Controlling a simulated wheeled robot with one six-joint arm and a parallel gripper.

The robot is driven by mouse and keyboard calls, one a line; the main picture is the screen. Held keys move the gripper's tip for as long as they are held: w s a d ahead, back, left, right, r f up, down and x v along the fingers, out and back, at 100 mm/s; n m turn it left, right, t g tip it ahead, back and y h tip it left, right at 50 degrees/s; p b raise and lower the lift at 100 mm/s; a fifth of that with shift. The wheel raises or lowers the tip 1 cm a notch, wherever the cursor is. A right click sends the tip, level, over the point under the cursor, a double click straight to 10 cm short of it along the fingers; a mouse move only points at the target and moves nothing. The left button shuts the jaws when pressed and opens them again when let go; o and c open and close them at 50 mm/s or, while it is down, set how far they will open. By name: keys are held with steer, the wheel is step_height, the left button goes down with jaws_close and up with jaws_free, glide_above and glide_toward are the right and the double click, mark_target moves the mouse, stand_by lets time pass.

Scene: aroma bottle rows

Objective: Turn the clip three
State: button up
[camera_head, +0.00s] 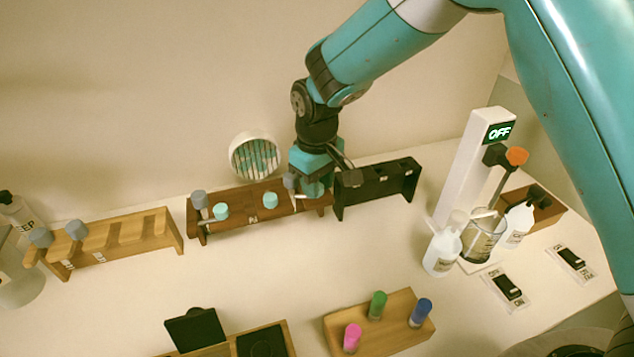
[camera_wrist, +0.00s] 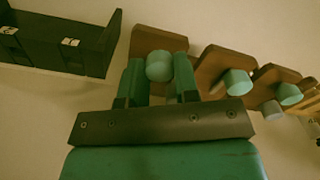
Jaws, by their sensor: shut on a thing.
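My gripper (camera_head: 312,190) is at the right end of a dark brown rack (camera_head: 238,226). In the wrist view its two fingers (camera_wrist: 160,80) are shut on a teal round cap (camera_wrist: 159,66), with one finger on each side of it. Two other teal caps (camera_head: 221,211) (camera_head: 270,200) stand further left on the same rack and also show in the wrist view (camera_wrist: 238,82) (camera_wrist: 290,94). Grey caps (camera_head: 199,198) (camera_head: 289,181) stand along the rack. I cannot tell which part is clip three. My gripper hides the rack's right end in the head view.
A black rack (camera_head: 378,188) stands close right of my gripper. A light wooden rack (camera_head: 115,250) is at left. A round holder (camera_head: 255,158) is behind. A white stand showing OFF (camera_head: 470,170), bottles and a beaker are at right. A wooden block (camera_head: 388,338) holds coloured caps in front.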

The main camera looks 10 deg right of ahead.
steer(key=shift+n, duration=1.7)
steer(key=shift+a+r, duration=0.1)
steer(key=o, duration=0.9)
step_height(320, 180, up, 17)
steer(key=b, duration=0.3)
steer(key=shift+r, duration=0.15)
